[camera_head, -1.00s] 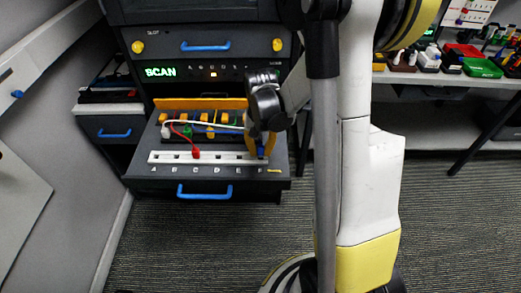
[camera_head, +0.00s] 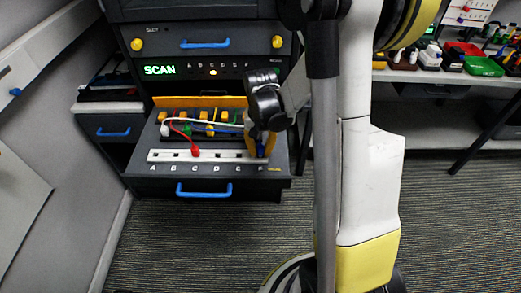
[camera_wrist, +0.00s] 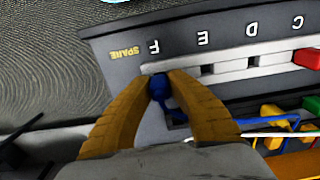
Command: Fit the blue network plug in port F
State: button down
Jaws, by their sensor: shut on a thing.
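The blue network plug (camera_wrist: 159,86) is between the orange fingertips of my gripper (camera_wrist: 167,88) in the wrist view. It is at the port marked F, at the end of the white port strip (camera_wrist: 232,66). The fingertips and plug cover that port, so I cannot tell whether the plug is inside it or just above. A blue cable runs back from the plug between the fingers. In the head view, my gripper (camera_head: 259,148) points down at the right end of the strip (camera_head: 222,157), with a bit of the blue plug (camera_head: 260,152) showing.
A red plug (camera_head: 195,151) sits in the strip at C, with its red cable arching behind. Ports D and E look empty. Several coloured plugs and cables lie in the drawer behind the strip, near the yellow bar (camera_head: 200,102). The green SCAN display (camera_head: 160,70) is above.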

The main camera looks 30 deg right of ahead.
jog(key=shift+f+b, duration=0.3)
jog(key=shift+f, duration=0.05)
dwell(0.3)
jog(key=c, duration=0.8)
grip_release()
jog(key=shift+r, duration=0.1)
jog(key=shift+r+p, duration=2.6)
jog(key=shift+r, duration=0.9)
